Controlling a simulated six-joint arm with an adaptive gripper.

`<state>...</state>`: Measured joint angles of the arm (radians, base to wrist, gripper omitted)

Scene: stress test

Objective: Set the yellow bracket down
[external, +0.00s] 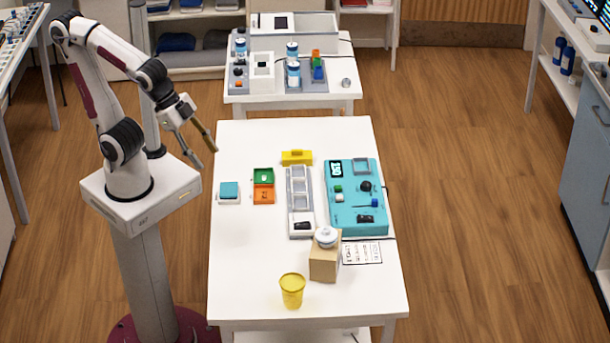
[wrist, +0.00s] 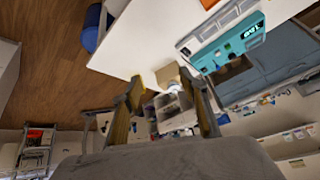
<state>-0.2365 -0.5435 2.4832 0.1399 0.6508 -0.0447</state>
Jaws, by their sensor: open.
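The yellow bracket (external: 296,157) lies on the white table (external: 245,143) near its far edge, just beyond the end of the grey tray. My gripper (external: 206,157) is in the air by the far left corner of the table, left of the bracket and apart from it. In the wrist view my gripper (wrist: 160,86) is open, with its two tan-padded fingers spread and nothing held between them. I cannot make out the bracket in the wrist view.
A long grey compartment tray (external: 300,200) and a teal panel (external: 357,222) stand right of centre. Green (external: 263,175) and orange (external: 264,196) bins sit left of the tray. A cardboard box (external: 323,266) and a yellow cup (external: 292,291) are nearer. The front left tabletop is clear.

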